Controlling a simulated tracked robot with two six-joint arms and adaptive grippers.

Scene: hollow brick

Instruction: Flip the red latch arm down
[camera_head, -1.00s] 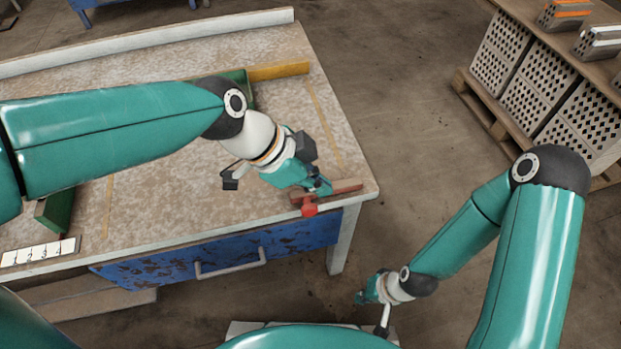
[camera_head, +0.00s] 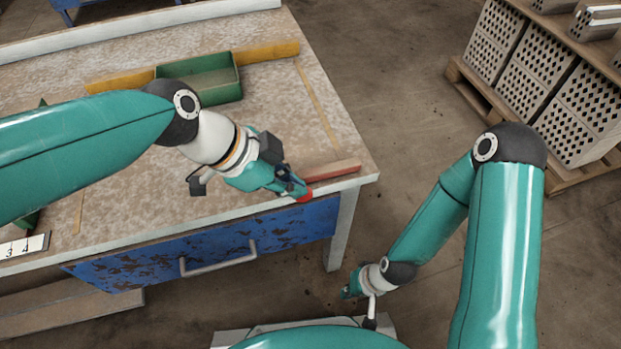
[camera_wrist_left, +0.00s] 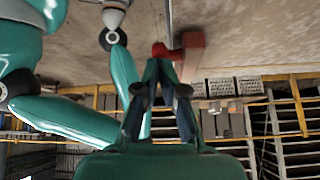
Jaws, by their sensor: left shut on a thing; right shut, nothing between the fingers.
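The red latch arm (camera_head: 305,196) shows as a bright red end at the table's front edge, near the right corner. A duller red bar (camera_head: 332,170) lies along the tabletop just behind it. My left gripper (camera_head: 300,190) is shut on the latch arm's end and hides part of it. In the left wrist view the red latch piece (camera_wrist_left: 190,52) stands just beyond the fingertips, with its short end at the left gripper (camera_wrist_left: 160,62). My right gripper (camera_head: 350,289) is shut and empty, low in front of the table and away from the latch.
The worktable (camera_head: 110,130) carries a green bin (camera_head: 215,85) and a yellow bar (camera_head: 265,53) at the back. A blue drawer (camera_head: 215,240) with a handle is below the front edge. Perforated bricks (camera_head: 520,80) stand on a pallet at right. The floor between is clear.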

